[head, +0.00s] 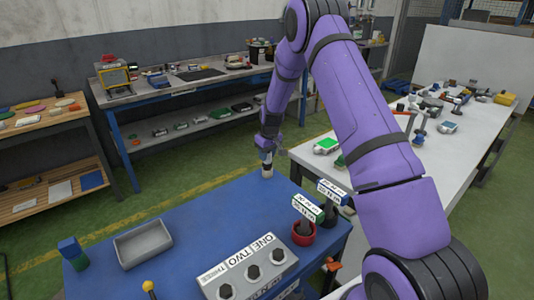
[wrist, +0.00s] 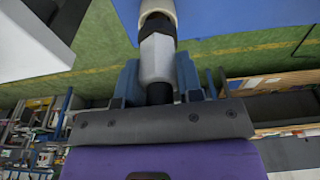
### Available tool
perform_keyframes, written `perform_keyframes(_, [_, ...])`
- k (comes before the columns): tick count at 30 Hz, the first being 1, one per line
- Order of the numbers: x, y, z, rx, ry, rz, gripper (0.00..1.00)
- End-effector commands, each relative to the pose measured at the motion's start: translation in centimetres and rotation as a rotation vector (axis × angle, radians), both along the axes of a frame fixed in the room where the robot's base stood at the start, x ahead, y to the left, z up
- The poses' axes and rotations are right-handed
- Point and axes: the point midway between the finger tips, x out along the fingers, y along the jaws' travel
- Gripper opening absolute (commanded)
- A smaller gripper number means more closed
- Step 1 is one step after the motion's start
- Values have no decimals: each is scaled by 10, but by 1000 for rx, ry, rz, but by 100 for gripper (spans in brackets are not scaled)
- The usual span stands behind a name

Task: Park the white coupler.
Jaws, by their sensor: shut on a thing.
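The white coupler (wrist: 155,60) is a pale, stepped cylinder with a dark band, seen between my fingers in the wrist view. My gripper (wrist: 157,78) is shut on it, with one blue-grey finger on each side. In the head view my gripper (head: 268,147) points down at the far edge of the blue table (head: 215,205), and the coupler's pale end (head: 267,167) shows below it. I cannot tell whether it touches the table.
A red cup (head: 302,233) with a green-labelled tag and a dark holder with a blue-labelled tag (head: 332,193) stand at the table's right. A grey tray (head: 143,243) and a blue-green block (head: 73,252) are at left. The table's middle is clear. A white bench (head: 375,158) is beyond, right.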

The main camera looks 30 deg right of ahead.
Motion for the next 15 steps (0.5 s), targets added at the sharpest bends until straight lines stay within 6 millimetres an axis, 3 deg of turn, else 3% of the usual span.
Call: perform_keyframes(15, [0, 0, -11, 0, 0, 0, 5])
